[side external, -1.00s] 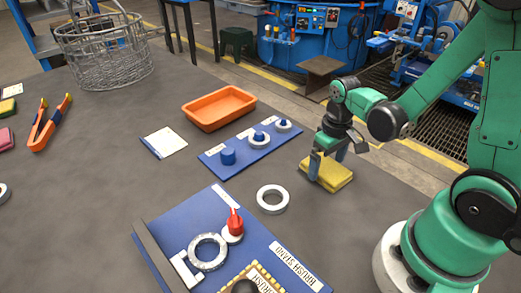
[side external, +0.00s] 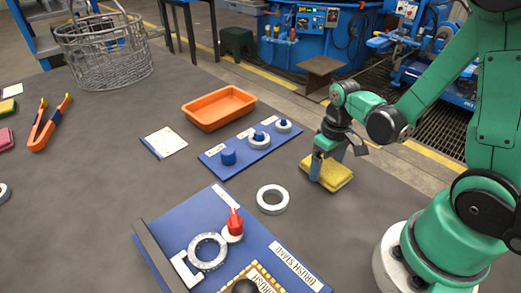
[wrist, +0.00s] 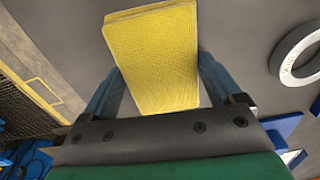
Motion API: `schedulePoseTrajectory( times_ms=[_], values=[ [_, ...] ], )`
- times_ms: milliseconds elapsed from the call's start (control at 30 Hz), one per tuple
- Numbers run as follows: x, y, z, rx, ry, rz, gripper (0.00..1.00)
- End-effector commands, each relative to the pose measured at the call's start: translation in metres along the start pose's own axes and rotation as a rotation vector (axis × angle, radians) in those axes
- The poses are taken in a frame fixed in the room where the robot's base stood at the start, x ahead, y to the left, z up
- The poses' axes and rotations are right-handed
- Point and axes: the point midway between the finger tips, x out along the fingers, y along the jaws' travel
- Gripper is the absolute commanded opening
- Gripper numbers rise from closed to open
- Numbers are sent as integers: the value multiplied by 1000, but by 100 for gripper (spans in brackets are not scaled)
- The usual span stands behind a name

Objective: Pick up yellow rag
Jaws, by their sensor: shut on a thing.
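The yellow rag (side external: 334,175) is a folded, flat block on the grey table near my arm's base. In the wrist view the rag (wrist: 155,55) has a fine woven surface and lies between the two blue fingers. My gripper (side external: 328,168) points down over the rag and is shut on it, one finger at each side. It also shows in the wrist view (wrist: 160,90). I cannot tell whether the rag is clear of the table.
A white ring (side external: 273,199) lies left of the rag. A blue peg board (side external: 228,172) and an orange tray (side external: 219,107) are behind it. A blue brush stand board (side external: 270,262) lies in front. A wire basket (side external: 103,52) stands far left. The left-middle table is mostly clear.

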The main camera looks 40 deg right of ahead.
Motion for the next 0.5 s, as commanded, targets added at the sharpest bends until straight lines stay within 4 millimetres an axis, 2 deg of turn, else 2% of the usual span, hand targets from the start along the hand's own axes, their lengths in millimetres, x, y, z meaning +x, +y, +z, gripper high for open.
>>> schedulePoseTrajectory(
  times_ms=[267,500],
  values=[
    [-18,0,0,0,0,0,33],
    [-61,0,1,0,0,0,33]
  ],
)
